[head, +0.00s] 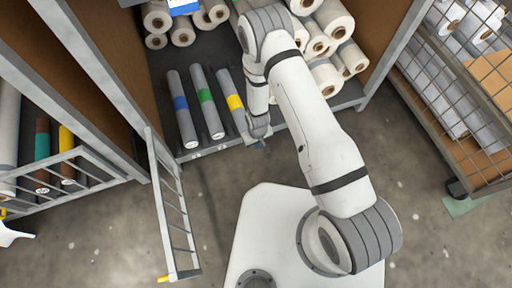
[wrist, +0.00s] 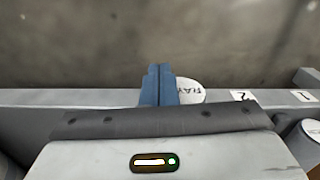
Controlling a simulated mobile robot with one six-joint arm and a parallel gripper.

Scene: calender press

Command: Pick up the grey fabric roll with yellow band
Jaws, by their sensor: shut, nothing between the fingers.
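The grey fabric roll with yellow band (head: 235,103) lies on the dark shelf in the head view, rightmost of three grey rolls. My wrist hides part of its front end. My gripper (head: 263,146) is just beyond the shelf's front edge, near that end. In the wrist view its blue fingers (wrist: 158,84) are together and empty. A white roll end (wrist: 190,91) with printed letters shows beside and partly behind them; no band is visible there.
A blue-banded roll (head: 181,108) and a green-banded roll (head: 206,101) lie to the left. White rolls (head: 325,76) are stacked at the right. An open barred gate (head: 172,210) stands front left, a wire cage cart (head: 465,95) at right. Number labels (wrist: 240,96) mark the shelf edge.

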